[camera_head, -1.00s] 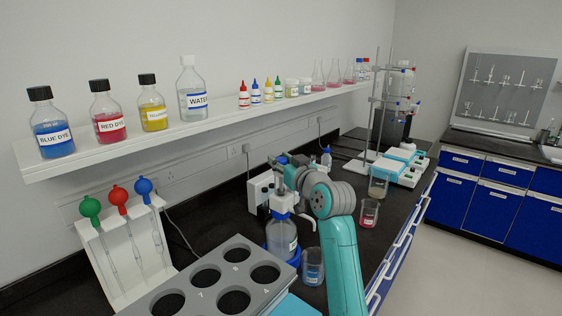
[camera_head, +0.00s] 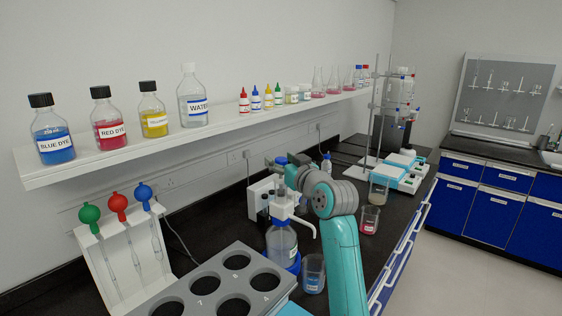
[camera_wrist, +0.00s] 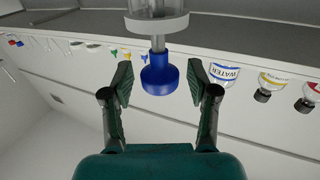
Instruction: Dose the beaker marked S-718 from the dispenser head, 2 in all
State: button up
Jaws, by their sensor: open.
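The dispenser bottle (camera_head: 281,243) stands on the bench with a white dispenser head (camera_head: 284,206) and a side spout. The head's blue plunger knob (camera_wrist: 159,75) is between my fingers in the wrist view, with clear gaps on both sides. My gripper (camera_wrist: 160,88) is open around the knob. In the head view my gripper (camera_head: 281,163) is at the top of the dispenser, mostly hidden by my wrist. A glass beaker (camera_head: 313,274) with some blue at its base or label stands to the right of the bottle, near the spout. Its marking is too small to read.
A grey rack with numbered holes (camera_head: 207,283) is in front. A beaker with red liquid (camera_head: 370,220) and a stirrer with another beaker (camera_head: 379,190) stand farther along the bench. A shelf (camera_head: 215,124) of dye and water bottles runs behind.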

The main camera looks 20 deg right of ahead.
jog(key=v, duration=1.1)
jog(key=shift+s, duration=0.35)
